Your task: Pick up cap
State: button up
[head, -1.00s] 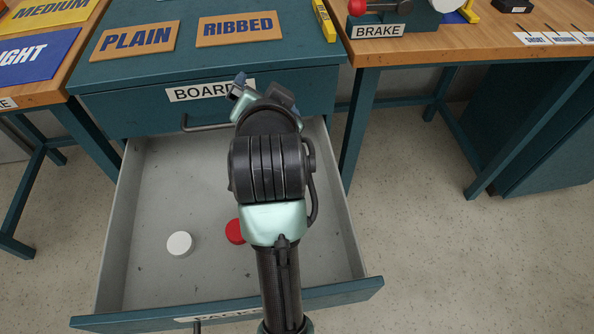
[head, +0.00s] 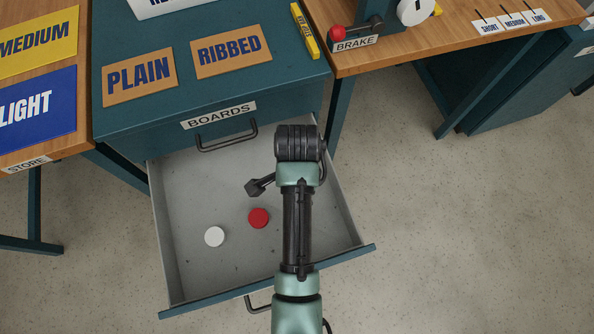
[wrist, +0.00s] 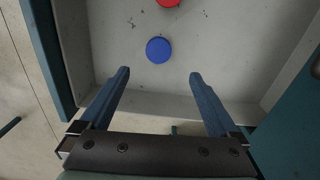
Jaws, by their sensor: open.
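A white cap (head: 214,236) and a red cap (head: 258,218) lie on the floor of the open grey drawer (head: 190,190) in the head view. In the wrist view a blue cap (wrist: 158,50) lies in the drawer, ahead of and between my fingertips. Part of a red cap (wrist: 169,3) shows at the top edge there. My gripper (wrist: 159,73) is open and empty, with its two blue fingers spread wide. In the head view my arm reaches over the right part of the drawer and hides the blue cap; the fingers are not clearly visible there.
The drawer's walls rise around the caps; one wall (wrist: 160,105) crosses below the blue cap in the wrist view. The teal cabinet (head: 130,125) labelled BOARDS stands behind the drawer. A wooden bench (head: 390,45) is at the upper right. Bare floor lies at the right.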

notch_tip(320, 180, down, 5)
jog(key=shift+f+b, duration=0.2)
jog(key=shift+b, duration=0.4)
jog(key=shift+s+f+b, duration=0.2)
jog(key=shift+f+b, duration=0.7)
jog(key=shift+f, duration=1.75)
jog(key=shift+c, duration=0.4)
jog(key=c, duration=1.3)
notch_tip(320, 180, up, 10)
jog(key=p, duration=0.3)
jog(key=shift+c, duration=0.2)
